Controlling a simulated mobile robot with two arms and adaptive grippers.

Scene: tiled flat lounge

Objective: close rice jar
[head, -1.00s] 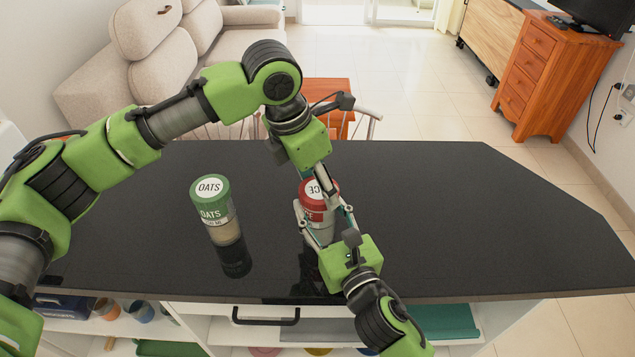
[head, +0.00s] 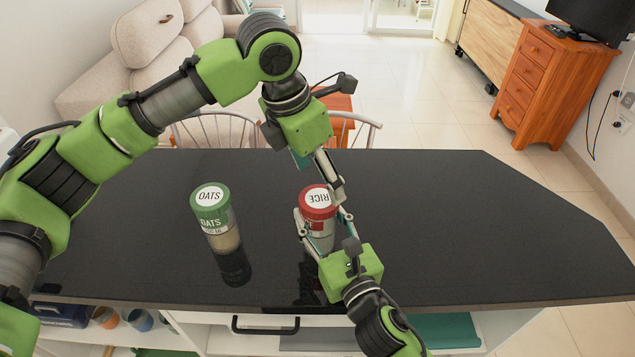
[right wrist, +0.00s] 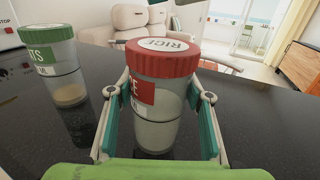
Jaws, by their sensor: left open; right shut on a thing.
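The rice jar (head: 318,205) stands upright on the black counter, a clear body with a red lid (head: 317,196) marked RICE. In the right wrist view the red lid (right wrist: 162,58) sits on top of the jar body (right wrist: 160,115), and it looks level. My right gripper (head: 322,232) is shut on the jar body, one finger on each side. My left gripper (head: 330,180) is open, just above and behind the lid at its right edge. Whether it touches the lid I cannot tell.
A green-lidded oats jar (head: 215,215) stands to the left on the black counter (head: 450,220); it also shows in the right wrist view (right wrist: 55,70). The counter's right side is clear. Chairs (head: 215,125) stand behind the counter, and open shelves (head: 180,335) lie below its front edge.

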